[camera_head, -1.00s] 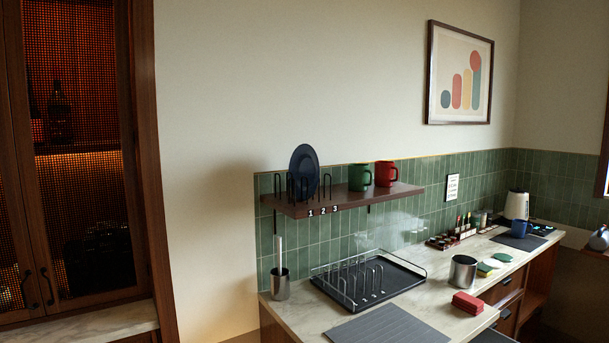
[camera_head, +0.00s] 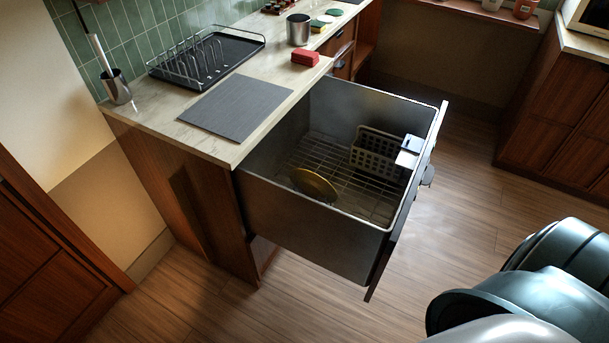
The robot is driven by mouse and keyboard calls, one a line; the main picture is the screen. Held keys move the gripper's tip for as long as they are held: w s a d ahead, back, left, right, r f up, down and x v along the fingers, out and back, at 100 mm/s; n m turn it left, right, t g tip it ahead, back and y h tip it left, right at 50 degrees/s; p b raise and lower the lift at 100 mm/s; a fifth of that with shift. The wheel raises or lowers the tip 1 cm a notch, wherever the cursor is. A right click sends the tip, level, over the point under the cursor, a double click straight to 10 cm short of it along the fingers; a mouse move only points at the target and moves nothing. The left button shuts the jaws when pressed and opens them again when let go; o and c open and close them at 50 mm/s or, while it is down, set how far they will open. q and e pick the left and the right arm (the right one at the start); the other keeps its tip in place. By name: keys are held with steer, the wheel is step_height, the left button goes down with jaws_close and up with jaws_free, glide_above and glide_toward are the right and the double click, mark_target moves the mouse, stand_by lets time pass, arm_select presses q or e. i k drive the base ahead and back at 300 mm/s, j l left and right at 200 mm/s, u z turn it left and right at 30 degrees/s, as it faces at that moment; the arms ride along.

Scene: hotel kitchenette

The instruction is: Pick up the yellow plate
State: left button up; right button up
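The yellow plate (camera_head: 314,184) is in the open metal dishwasher drawer (camera_head: 318,226), on the wire rack (camera_head: 342,170) at its bottom. It appears tilted, near the drawer's left front part. Neither gripper can be made out. Dark rounded parts of my own body show at the lower right, far from the plate.
A grey cutlery basket (camera_head: 378,154) stands in the drawer, right of the plate. The counter (camera_head: 162,133) holds a grey mat (camera_head: 240,106), a black dish rack (camera_head: 236,50), red sponges (camera_head: 305,58) and a metal canister (camera_head: 298,30). The floor (camera_head: 300,310) before the drawer is clear.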

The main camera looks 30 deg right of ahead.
mark_target(313, 185)
steer(key=i+j+z, duration=0.15)
steer(key=z, duration=0.25)
steer(key=i+j+z, duration=0.2)
steer(key=z, duration=0.2)
